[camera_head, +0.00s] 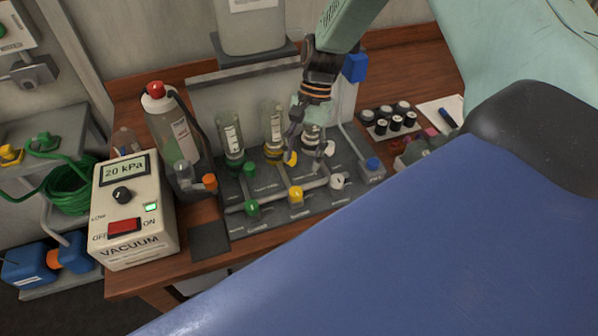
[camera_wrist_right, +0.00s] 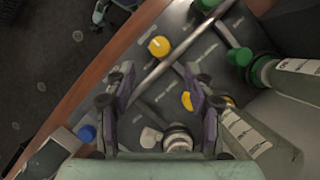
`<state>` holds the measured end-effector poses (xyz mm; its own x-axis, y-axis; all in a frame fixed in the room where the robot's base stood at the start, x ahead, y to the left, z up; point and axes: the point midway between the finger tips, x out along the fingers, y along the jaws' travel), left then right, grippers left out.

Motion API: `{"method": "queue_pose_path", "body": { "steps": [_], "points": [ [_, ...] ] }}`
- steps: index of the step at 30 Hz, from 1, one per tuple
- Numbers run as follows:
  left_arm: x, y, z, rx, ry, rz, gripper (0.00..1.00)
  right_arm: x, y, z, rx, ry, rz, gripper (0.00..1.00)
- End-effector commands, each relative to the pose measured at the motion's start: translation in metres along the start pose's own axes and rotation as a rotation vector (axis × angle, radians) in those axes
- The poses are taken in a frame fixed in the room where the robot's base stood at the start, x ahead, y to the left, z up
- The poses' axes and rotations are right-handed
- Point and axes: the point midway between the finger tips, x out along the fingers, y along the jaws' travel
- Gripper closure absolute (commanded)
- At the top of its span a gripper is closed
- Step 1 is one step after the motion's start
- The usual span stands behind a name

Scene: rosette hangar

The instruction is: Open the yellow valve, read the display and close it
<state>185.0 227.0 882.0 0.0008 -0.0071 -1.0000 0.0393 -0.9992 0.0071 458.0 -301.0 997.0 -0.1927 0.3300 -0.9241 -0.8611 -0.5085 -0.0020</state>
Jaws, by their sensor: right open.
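In the head view a grey manifold panel (camera_head: 275,225) carries green, yellow and white knobs. One yellow knob (camera_head: 296,195) is on the front row, and another yellow knob (camera_head: 290,158) is behind it. My right gripper (camera_head: 310,145) hangs over the panel near the rear yellow knob, its fingers pointing down. In the wrist view the right gripper (camera_wrist_right: 160,78) is open and empty; the front yellow knob (camera_wrist_right: 159,46) lies beyond the fingertips. The display (camera_head: 124,169) reads 20 kPa. My left gripper is not in view.
The vacuum box (camera_head: 133,215) has a black dial, a red switch and a lit green lamp. A black-vial tray (camera_head: 390,120) and a blue-knobbed box (camera_head: 370,170) are to the right.

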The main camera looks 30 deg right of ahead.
Motion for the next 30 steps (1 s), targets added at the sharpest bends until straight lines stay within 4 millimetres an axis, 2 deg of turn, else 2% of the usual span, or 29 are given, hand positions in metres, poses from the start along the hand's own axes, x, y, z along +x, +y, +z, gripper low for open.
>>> {"method": "queue_pose_path", "body": {
  "steps": [3,9,30],
  "points": [
    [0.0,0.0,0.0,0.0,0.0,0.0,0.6,-0.019,0.0,0.0,0.0,0.001,-0.002,0.46],
    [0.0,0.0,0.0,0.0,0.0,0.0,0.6,-0.033,0.0,0.0,0.0,0.0,0.0,0.46],
    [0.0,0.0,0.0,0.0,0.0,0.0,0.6,-0.034,0.0,0.0,0.0,0.0,0.001,0.46]
  ]
}}
